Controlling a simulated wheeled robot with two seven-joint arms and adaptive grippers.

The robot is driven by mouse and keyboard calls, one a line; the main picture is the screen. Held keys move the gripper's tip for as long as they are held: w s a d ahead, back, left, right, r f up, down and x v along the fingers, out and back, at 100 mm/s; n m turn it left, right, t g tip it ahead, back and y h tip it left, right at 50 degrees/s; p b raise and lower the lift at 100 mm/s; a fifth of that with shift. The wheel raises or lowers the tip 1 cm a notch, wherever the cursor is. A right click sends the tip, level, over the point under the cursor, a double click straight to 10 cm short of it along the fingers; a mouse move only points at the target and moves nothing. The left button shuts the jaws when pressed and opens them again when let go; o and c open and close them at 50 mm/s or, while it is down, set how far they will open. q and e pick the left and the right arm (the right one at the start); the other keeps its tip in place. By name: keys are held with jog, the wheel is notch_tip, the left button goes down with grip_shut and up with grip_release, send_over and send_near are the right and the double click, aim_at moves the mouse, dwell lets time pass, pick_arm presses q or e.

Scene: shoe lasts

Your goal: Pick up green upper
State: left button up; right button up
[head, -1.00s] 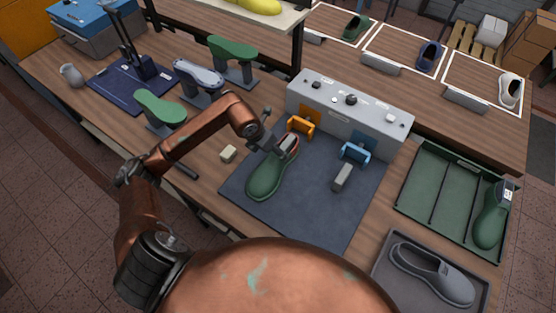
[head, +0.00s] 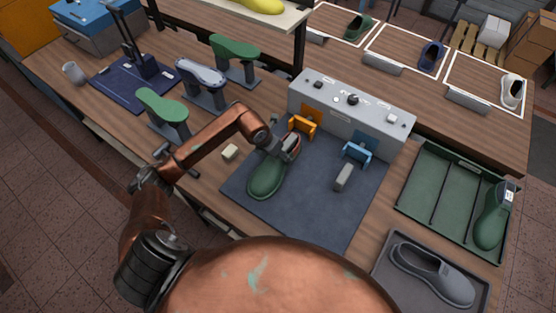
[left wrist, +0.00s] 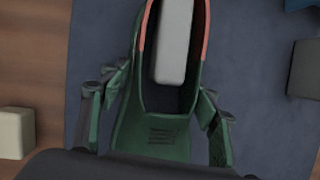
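The green upper (head: 266,179) lies on the dark mat, its toe toward the front and its red-lined opening toward the control box. My right gripper is not in view.
A grey control box (head: 350,100) stands behind the mat (head: 312,205), with orange (head: 302,125) and blue (head: 357,151) holders in front. A grey block (head: 344,177) is to the right. A small cream block (head: 230,152) lies left. A green tray (head: 425,190) stands at right.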

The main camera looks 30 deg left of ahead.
pick_arm(q)
jog(key=c, duration=0.8)
